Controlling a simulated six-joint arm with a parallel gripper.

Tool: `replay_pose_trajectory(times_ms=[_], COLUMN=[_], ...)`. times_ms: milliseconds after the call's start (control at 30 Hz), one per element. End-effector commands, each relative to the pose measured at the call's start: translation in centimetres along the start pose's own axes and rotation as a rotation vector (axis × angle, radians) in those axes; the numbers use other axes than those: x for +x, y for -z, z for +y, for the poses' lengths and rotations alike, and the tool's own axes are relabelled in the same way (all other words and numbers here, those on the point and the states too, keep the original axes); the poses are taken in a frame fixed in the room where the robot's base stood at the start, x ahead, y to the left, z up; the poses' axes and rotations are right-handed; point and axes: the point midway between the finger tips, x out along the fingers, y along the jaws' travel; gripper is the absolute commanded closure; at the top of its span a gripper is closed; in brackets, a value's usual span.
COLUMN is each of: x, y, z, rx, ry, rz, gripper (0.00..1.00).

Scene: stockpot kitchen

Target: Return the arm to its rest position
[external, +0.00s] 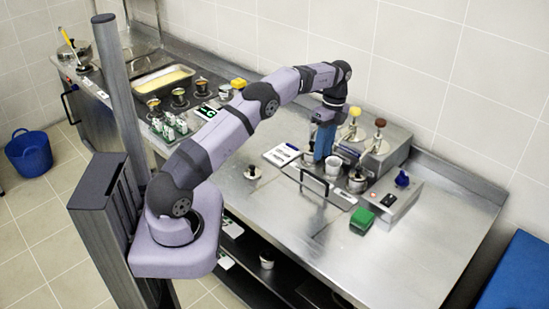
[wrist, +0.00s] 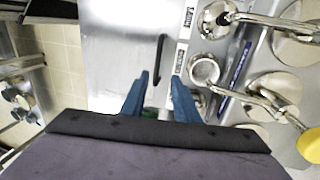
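My purple arm reaches from its base at the left across the steel counter (external: 390,260). I see nothing held. The black handle also shows in the wrist view (wrist: 160,58), beyond the fingertips. The exact height of the fingertips above the counter is hard to tell.
A dispenser unit (external: 385,150) with pump tops stands behind and right of my gripper. Several small jars stand at the left. The counter's front right is clear.

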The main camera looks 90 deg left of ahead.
Motion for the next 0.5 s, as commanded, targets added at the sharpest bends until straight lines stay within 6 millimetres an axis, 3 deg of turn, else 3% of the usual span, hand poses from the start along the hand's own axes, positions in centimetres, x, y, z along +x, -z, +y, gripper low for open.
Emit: replay_pose_trajectory(times_ms=[167, 267, 500], x=[-0.1, -0.4, -1.1], y=[0.6, 2.0, 7.8], z=[0.3, 0.9, 4.9], rx=[-0.009, -0.032, -0.158], ry=[0.002, 0.01, 0.044], rz=[-0.002, -0.007, -0.021], gripper=[0.72, 0.72, 0.72])
